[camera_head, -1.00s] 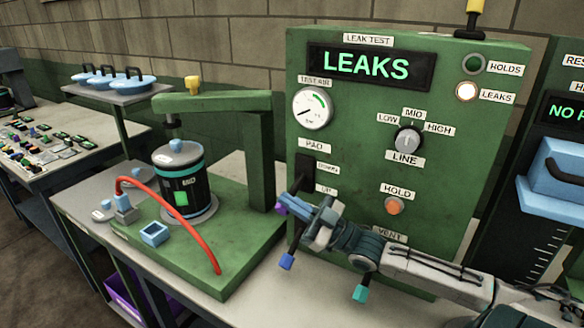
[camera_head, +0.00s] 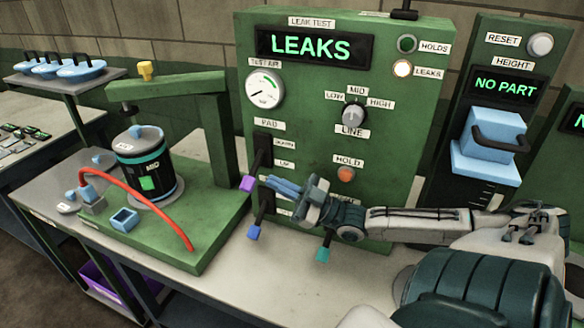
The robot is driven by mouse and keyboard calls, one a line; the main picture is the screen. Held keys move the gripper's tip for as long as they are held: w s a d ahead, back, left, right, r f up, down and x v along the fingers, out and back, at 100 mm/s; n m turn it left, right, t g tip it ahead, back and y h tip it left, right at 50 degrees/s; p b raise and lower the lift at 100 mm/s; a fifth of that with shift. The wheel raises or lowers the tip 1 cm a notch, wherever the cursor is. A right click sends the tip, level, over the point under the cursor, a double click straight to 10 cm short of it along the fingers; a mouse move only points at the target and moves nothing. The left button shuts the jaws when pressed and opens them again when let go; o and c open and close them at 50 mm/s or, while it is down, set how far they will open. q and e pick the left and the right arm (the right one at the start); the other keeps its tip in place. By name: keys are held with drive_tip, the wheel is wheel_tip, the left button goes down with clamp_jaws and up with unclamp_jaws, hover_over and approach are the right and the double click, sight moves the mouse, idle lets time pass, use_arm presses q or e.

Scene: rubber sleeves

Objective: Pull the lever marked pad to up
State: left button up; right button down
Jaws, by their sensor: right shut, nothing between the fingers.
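The PAD lever has a purple knob (camera_head: 247,183) and slopes down and left out of a black slot (camera_head: 263,150) on the green leak test panel (camera_head: 400,150). DOWN is marked at the upper part of the slot and UP lower. The knob hangs slightly below the UP label's level; I cannot tell its exact setting. My right gripper (camera_head: 269,184) is shut and empty, pointing left, its fingertips just right of the knob. I cannot tell whether they touch it. The gripper hides the lower panel in part. My left gripper is not in view.
A blue-knobbed lever (camera_head: 253,232) and a teal-knobbed lever (camera_head: 323,254) stick out below my gripper. The press stand (camera_head: 215,235) with a black can (camera_head: 140,178) and a red hose (camera_head: 150,192) stands left. The screen (camera_head: 315,47) reads LEAKS.

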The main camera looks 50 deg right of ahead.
drive_tip(key=v, duration=0.3)
drive_tip(key=shift+s+r+p, duration=0.1)
drive_tip(key=shift+s+p, duration=0.05)
drive_tip(key=shift+p, duration=0.2)
drive_tip(key=shift+a, duration=0.1)
idle(0.3)
